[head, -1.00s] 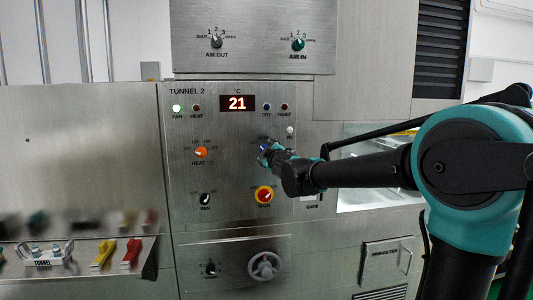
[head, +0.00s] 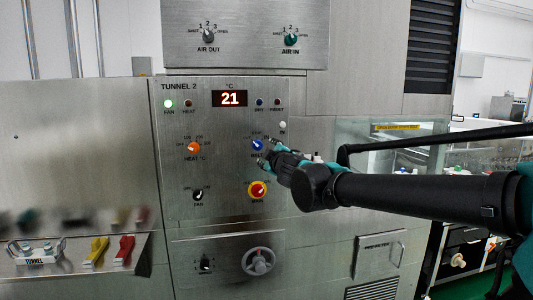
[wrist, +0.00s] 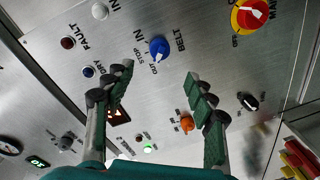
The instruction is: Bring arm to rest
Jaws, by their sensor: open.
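My gripper (head: 268,153) is in front of the TUNNEL 2 control panel (head: 225,122), beside the blue belt knob (head: 257,145). In the wrist view its two green-padded fingers (wrist: 160,85) are spread wide with nothing between them. The blue belt knob also shows in the wrist view (wrist: 158,48), beyond the fingertips and apart from them. My dark arm link (head: 420,198) reaches in from the right of the head view.
The panel also carries an orange heat knob (head: 194,147), a black fan knob (head: 198,195) and a red-yellow main switch (head: 258,190). A handwheel (head: 258,261) sits below. A tray (head: 75,268) with yellow and red handles juts out at left. A glass-sided section (head: 375,130) is behind my arm.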

